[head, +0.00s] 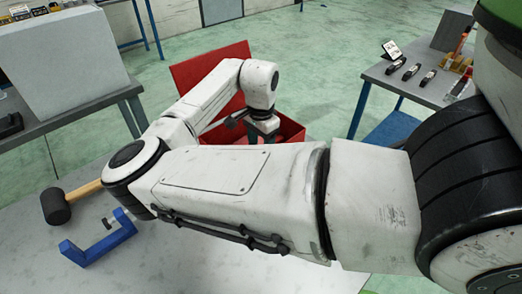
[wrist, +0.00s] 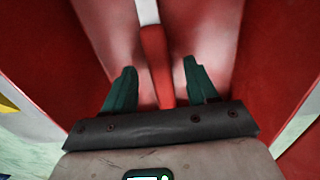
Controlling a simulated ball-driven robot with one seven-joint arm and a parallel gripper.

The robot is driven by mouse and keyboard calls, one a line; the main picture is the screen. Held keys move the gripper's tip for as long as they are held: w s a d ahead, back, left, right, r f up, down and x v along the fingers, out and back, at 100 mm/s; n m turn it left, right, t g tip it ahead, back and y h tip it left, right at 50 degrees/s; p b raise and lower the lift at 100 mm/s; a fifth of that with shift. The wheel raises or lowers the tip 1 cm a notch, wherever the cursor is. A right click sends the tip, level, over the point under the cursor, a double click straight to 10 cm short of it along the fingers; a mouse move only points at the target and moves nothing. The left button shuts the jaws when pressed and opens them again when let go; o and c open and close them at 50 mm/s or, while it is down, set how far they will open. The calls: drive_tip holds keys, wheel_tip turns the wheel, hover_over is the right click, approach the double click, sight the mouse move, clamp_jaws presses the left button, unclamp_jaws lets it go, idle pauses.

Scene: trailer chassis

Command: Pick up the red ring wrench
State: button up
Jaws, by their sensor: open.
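The red ring wrench (wrist: 155,50) lies in the red toolbox in the wrist view, its red handle running up the picture to a pale metal part at the top edge. Its ring end is out of view. My gripper (wrist: 160,68) is open, with one dark green finger on each side of the handle and a gap on both sides. I cannot tell how far above the handle the fingertips are. In the head view my gripper (head: 264,134) reaches down into the toolbox (head: 291,127), and the wrench is hidden there.
The toolbox's red walls (wrist: 285,45) rise close on both sides of my gripper. Its raised lid (head: 190,72) stands behind my arm. A black mallet (head: 56,207) and blue clamp (head: 97,243) lie on the near table. A side table (head: 405,85) holds several small tools.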

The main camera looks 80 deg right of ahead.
drive_tip(key=shift+f, duration=0.45)
clamp_jaws()
